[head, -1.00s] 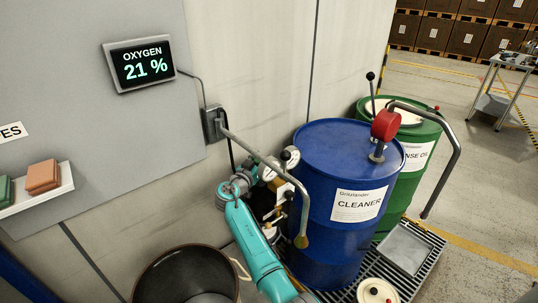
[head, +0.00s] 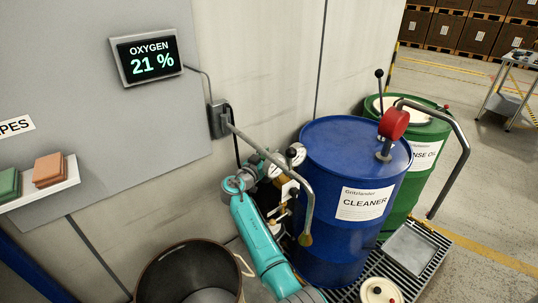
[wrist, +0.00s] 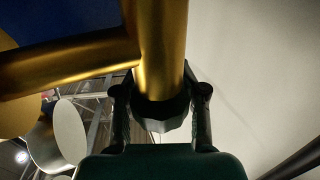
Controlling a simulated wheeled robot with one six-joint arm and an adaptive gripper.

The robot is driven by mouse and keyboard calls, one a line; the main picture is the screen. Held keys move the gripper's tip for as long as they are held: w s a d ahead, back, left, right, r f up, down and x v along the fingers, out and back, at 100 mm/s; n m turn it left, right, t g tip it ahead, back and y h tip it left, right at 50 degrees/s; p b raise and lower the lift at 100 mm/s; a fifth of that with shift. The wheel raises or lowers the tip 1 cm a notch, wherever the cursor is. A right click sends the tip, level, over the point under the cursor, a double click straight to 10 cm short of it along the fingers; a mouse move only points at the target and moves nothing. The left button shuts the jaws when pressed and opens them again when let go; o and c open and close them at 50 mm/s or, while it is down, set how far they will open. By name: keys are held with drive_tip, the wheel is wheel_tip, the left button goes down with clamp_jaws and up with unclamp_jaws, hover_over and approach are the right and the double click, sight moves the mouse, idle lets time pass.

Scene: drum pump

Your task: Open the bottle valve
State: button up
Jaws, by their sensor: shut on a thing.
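In the wrist view my gripper (wrist: 160,93) has its two dark fingers closed on a dark faceted valve knob (wrist: 163,122). The knob sits at the end of a brass valve body (wrist: 160,50), with a brass side pipe joining from the left. In the head view the brass regulator (head: 291,190) and its two round gauges (head: 295,154) stand between the wall and the blue drum. My turquoise arm reaches up to them from below. The fingers and knob are hidden there, and the bottle itself is mostly hidden. I cannot tell how far the knob is turned.
The blue CLEANER drum (head: 349,150) stands close to the right, with a green drum (head: 417,127) behind it. A bent metal pipe (head: 270,160) passes over the arm area. A dark round bin (head: 190,275) stands at the front. The wall display (head: 149,58) reads OXYGEN 21 %.

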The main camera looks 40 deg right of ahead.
drive_tip(key=shift+a, duration=0.15)
drive_tip(key=shift+s+f+m+g+h, duration=0.15)
drive_tip(key=shift+m+g+h, duration=0.1)
drive_tip(key=shift+m+g, duration=0.8)
drive_tip(key=shift+s+r+m+g+h, duration=0.15)
drive_tip(key=shift+m+g, duration=0.4)
drive_tip(key=shift+g, duration=0.95)
drive_tip(key=shift+s+f+m+g+h, duration=0.1)
drive_tip(key=shift+s+m+g+h, duration=0.15)
drive_tip(key=shift+m+g, duration=0.8)
drive_tip(key=shift+s+m+g, duration=0.1)
drive_tip(key=shift+m+g, duration=0.15)
drive_tip(key=shift+g, duration=0.75)
drive_tip(key=o, duration=0.9)
drive_tip(key=shift+a, duration=0.1)
drive_tip(key=shift+w+a, duration=0.25)
drive_tip(key=shift+a, duration=1.55)
drive_tip(key=shift+w+a, duration=0.2)
drive_tip(key=shift+a, duration=1.6)
